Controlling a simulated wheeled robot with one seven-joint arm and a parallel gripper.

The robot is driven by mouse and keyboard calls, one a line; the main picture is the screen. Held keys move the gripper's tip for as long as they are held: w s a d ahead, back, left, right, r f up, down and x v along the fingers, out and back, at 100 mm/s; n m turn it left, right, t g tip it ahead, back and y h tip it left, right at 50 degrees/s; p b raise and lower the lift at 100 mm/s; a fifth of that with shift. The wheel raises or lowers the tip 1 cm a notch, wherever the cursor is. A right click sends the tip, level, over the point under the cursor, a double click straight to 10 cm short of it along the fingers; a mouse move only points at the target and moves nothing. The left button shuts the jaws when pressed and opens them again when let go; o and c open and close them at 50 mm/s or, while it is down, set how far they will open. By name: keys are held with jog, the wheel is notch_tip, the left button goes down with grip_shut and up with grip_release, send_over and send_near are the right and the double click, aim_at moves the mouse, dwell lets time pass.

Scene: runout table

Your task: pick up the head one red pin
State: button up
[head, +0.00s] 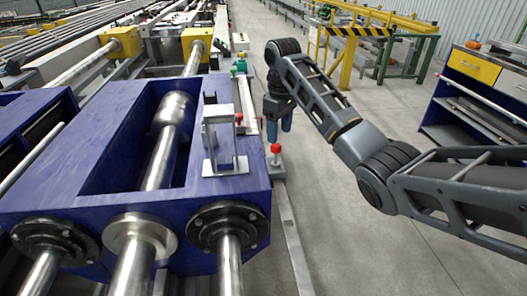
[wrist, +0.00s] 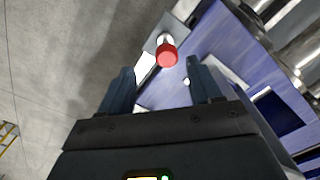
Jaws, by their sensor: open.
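A red-topped pin (head: 276,150) stands on a small grey block beside the blue machine frame in the head view. In the wrist view, a red-topped pin (wrist: 167,54) shows ahead of the fingertips, between their lines. My gripper (head: 279,128) points down, just behind the near pin in the head view. In the wrist view my gripper (wrist: 160,78) is open, with nothing between its fingers. Another small red top (head: 239,117) shows farther back along the rail. I cannot tell for certain which of them the wrist view shows.
The blue machine frame (head: 120,190) with steel rods fills the left. A grey metal bracket (head: 222,140) stands on it, close to the near pin. A blue workbench (head: 470,110) stands at the right. The concrete floor (head: 345,240) is clear.

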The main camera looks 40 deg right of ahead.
aim_at(276, 149)
jog(key=f, duration=0.5)
jog(key=a+f, duration=0.1)
jog(key=f, duration=0.1)
jog(key=shift+w+f+p, duration=0.1)
jog(key=shift+f+p, duration=0.05)
jog(key=shift+p, duration=0.2)
jog(key=shift+c, duration=0.2)
grip_shut()
jog(key=shift+r, duration=0.2)
jog(key=shift+r+p, duration=1.75)
jog(key=shift+p, duration=0.1)
